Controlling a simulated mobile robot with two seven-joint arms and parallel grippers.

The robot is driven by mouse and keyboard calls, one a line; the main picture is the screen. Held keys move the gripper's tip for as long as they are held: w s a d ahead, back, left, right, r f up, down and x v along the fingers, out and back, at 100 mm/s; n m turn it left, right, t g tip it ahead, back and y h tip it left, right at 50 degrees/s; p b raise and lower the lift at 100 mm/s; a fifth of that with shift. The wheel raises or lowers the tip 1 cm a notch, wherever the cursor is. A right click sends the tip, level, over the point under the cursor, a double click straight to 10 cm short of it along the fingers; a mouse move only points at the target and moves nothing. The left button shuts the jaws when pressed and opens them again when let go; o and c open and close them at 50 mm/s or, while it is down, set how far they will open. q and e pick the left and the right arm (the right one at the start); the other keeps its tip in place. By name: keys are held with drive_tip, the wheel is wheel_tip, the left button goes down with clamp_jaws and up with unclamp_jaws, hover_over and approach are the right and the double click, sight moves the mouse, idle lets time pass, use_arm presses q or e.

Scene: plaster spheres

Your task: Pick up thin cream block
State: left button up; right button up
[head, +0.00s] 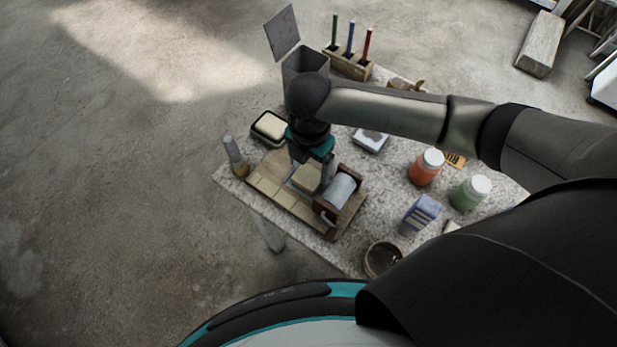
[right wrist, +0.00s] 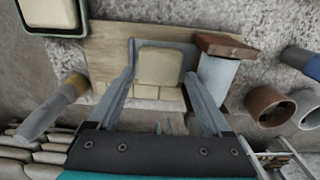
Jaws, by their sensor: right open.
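A cream block (head: 306,179) lies on a wooden board (head: 334,231) on the table. In the right wrist view the cream block (right wrist: 159,66) sits between my right gripper's fingers, on a grey backing. My right gripper (head: 309,172) points down over the board; in the wrist view its two fingers (right wrist: 159,78) are apart, one on each side of the block. I cannot tell whether they touch it. A row of smaller cream pieces (head: 284,198) runs along the board's near edge. My left gripper is out of view.
A grey cylinder in a brown cradle (head: 341,190) stands close right of the gripper. A dark tray with another cream block (head: 270,127) lies behind. A grey-tipped tool (head: 235,157) stands at left; jars (head: 427,167), a blue-grey box (head: 421,213) and a bowl (head: 382,259) are right.

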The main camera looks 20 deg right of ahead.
sight(309, 176)
wheel_tip(309, 176, down, 4)
drive_tip(key=shift+s+a+r+b, duration=0.1)
drive_tip(key=shift+b, duration=0.25)
drive_tip(key=c, duration=1.3)
drive_tip(key=shift+r, duration=0.1)
